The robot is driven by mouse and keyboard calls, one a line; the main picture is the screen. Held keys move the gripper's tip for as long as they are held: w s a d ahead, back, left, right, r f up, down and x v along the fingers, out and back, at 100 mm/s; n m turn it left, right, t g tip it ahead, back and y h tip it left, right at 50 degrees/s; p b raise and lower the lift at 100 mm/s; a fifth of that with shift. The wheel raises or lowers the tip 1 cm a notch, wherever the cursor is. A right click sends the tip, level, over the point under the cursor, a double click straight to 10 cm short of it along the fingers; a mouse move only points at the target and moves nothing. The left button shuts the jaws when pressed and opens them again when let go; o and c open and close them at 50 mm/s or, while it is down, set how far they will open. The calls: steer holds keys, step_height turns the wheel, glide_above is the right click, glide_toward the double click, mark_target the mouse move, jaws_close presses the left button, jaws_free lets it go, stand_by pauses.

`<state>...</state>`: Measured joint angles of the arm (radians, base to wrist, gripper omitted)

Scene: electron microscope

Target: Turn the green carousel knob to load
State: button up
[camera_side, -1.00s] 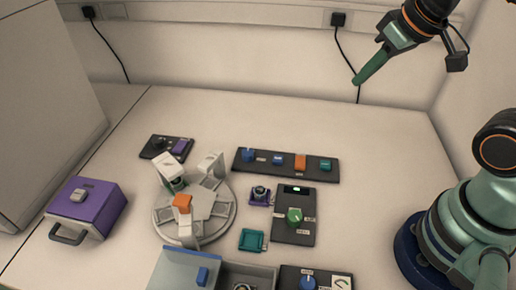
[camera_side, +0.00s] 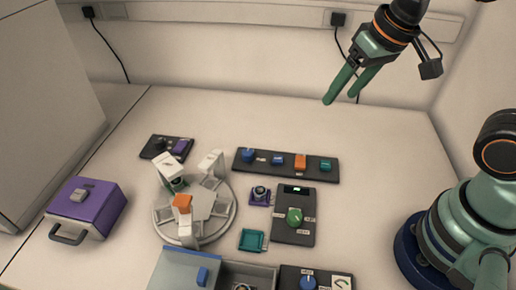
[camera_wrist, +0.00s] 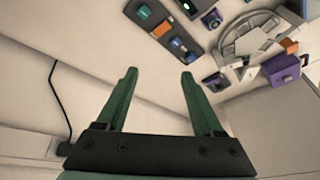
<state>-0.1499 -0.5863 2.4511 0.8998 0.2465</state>
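The green carousel knob (camera_side: 295,216) sits on a dark panel (camera_side: 293,232) with a small lit display at its top, right of the carousel. Its pointer direction is too small to tell. The round grey carousel (camera_side: 222,226) carries upright white holders and an orange block (camera_side: 182,203). My gripper (camera_side: 338,98) is high above the back right of the table, well apart from the knob. Its two green fingers are spread and empty. In the wrist view the fingers (camera_wrist: 159,76) stand apart with nothing between them. The carousel (camera_wrist: 228,46) shows there at the upper right.
A dark strip with blue, orange and teal controls (camera_side: 325,178) lies behind the knob panel. A purple box (camera_side: 87,207) stands at the left. A purple holder (camera_side: 260,195) and teal tray (camera_side: 252,240) lie near the knob. An open grey box (camera_side: 260,277) is in front.

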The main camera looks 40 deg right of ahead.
steer(key=s+a+f+m+g, duration=0.1)
steer(key=a+f+g, duration=0.1)
steer(key=a+f, duration=0.35)
steer(key=m+g, duration=0.2)
steer(key=m, duration=0.1)
glide_above(294, 214)
step_height(294, 214, down, 4)
steer(key=r, duration=0.1)
steer(key=shift+h, duration=0.3)
step_height(294, 214, down, 12)
steer(key=shift+f, duration=0.25)
jaws_close()
